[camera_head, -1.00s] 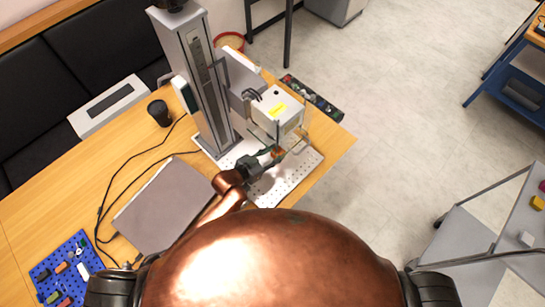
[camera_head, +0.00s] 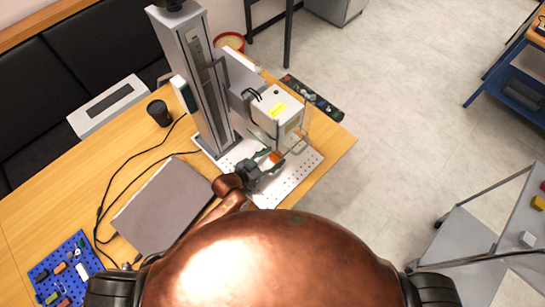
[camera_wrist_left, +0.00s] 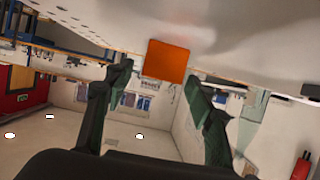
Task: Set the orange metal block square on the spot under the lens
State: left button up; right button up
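The orange metal block (camera_head: 274,157) sits on the white perforated plate (camera_head: 297,178) of the laser marker, below its white head (camera_head: 277,110). The lens and the spot under it cannot be made out. My left gripper (camera_head: 270,163) is low over the plate, on the near side of the block. In the left wrist view the orange block (camera_wrist_left: 166,61) shows one flat face just beyond the tips of my left gripper (camera_wrist_left: 158,78). The dark green fingers are spread, with a gap on either side, and are empty. My right gripper is out of view.
The marker's grey column (camera_head: 203,85) stands left of the plate, and a clear panel (camera_head: 303,126) hangs beside the head. A closed laptop (camera_head: 163,205), a black cup (camera_head: 159,112) and a blue pegboard (camera_head: 65,268) with small parts lie on the wooden table (camera_head: 135,165).

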pick_arm(q)
jog(key=shift+r, duration=0.1)
jog(key=p+v, duration=0.1)
jog(key=v, duration=1.1)
dwell(0.4)
